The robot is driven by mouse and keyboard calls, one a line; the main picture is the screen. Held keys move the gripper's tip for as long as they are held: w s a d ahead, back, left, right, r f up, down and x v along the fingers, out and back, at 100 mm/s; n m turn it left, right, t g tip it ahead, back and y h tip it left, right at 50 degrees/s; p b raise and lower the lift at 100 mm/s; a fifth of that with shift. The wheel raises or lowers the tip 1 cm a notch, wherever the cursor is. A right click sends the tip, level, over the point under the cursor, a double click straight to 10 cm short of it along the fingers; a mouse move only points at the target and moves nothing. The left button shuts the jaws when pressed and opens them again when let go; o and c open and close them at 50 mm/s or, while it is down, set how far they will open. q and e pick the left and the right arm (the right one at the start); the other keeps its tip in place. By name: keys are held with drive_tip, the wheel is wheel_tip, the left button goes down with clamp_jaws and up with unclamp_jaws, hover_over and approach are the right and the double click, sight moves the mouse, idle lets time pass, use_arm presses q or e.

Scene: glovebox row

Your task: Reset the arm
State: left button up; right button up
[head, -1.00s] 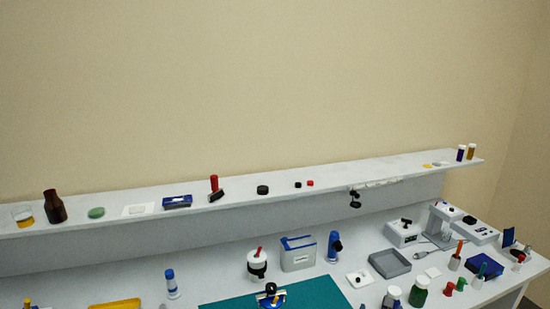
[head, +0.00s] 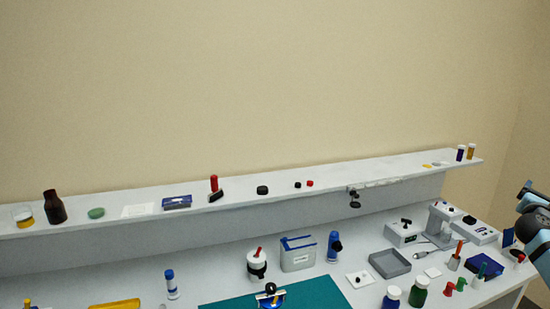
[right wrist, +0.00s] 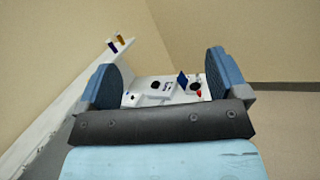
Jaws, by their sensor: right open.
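My right gripper (right wrist: 162,80) is open in the right wrist view, its two blue-and-dark fingers wide apart with nothing between them. Beyond the fingers, part of the bench (right wrist: 185,98) shows with small items on it. In the head view my right arm (head: 535,225) comes in at the right edge, above the right end of the bench, and is cut off by the frame. My left gripper is in neither view.
A long raised shelf (head: 330,191) carries a brown bottle (head: 55,207), a blue box (head: 177,202) and small caps. The air above the shelf is clear.

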drive_tip(key=w+a+f+m+t+y, duration=0.1)
drive_tip(key=w+a+m+t+y, duration=0.3)
drive_tip(key=m, duration=0.6)
drive_tip(key=w+a+f+m+t+y, duration=0.15)
drive_tip(key=a+m+y, duration=0.25)
drive_tip(key=m+y, duration=0.4)
drive_tip(key=s+a+f+g+y, duration=0.1)
drive_tip(key=s+a+f, duration=0.3)
drive_tip(key=a+f, duration=0.4)
drive_tip(key=s+a+f+g+y, duration=0.1)
drive_tip(key=s+a+f, duration=0.4)
drive_tip(key=f, duration=0.5)
drive_tip(key=s+a+f+g+y, duration=0.1)
drive_tip(key=s+a+f+y, duration=0.15)
drive_tip(key=a+f, duration=0.65)
drive_tip(key=s+a+f+g, duration=0.1)
drive_tip(key=s+a+f, duration=0.3)
drive_tip(key=s+a, duration=0.3)
drive_tip(key=s+a+f+m+g+y, duration=0.1)
drive_tip(key=s+a+f, duration=0.3)
drive_tip(key=s, duration=1.1)
drive_tip(key=s+a+f+m+g+y, duration=0.1)
drive_tip(key=s+a+f, duration=0.3)
drive_tip(key=s+a, duration=0.7)
drive_tip(key=shift+g, duration=0.45)
